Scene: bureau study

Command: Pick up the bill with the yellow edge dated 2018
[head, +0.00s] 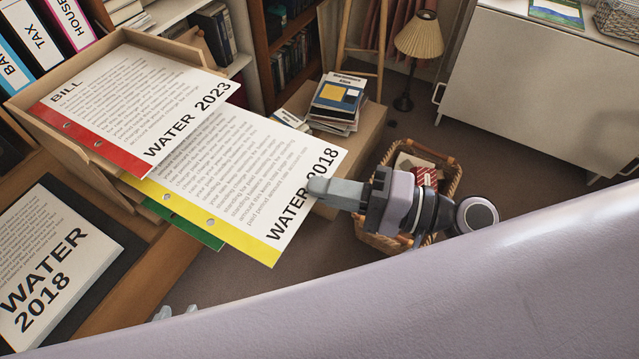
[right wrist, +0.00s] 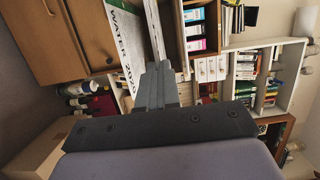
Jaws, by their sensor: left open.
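The yellow-edged bill (head: 240,170), marked WATER 2018, sticks out to the right, partly under the red-edged bill marked WATER 2023 (head: 135,105). A green-edged sheet (head: 180,222) shows below it. My right gripper (head: 322,190) is at the yellow-edged bill's right edge, with its fingers closed on it. In the right wrist view the fingers (right wrist: 157,80) are together, with a thin pale sheet seen edge-on between them. My left gripper (head: 176,312) shows only its fingertips, apart and empty, above my arm at the bottom.
A wooden letter tray (head: 30,105) holds the papers at the left. Another WATER 2018 sheet (head: 45,265) lies on a dark surface at the lower left. A wicker basket (head: 445,180) stands on the floor behind my right gripper. Open floor lies to the right.

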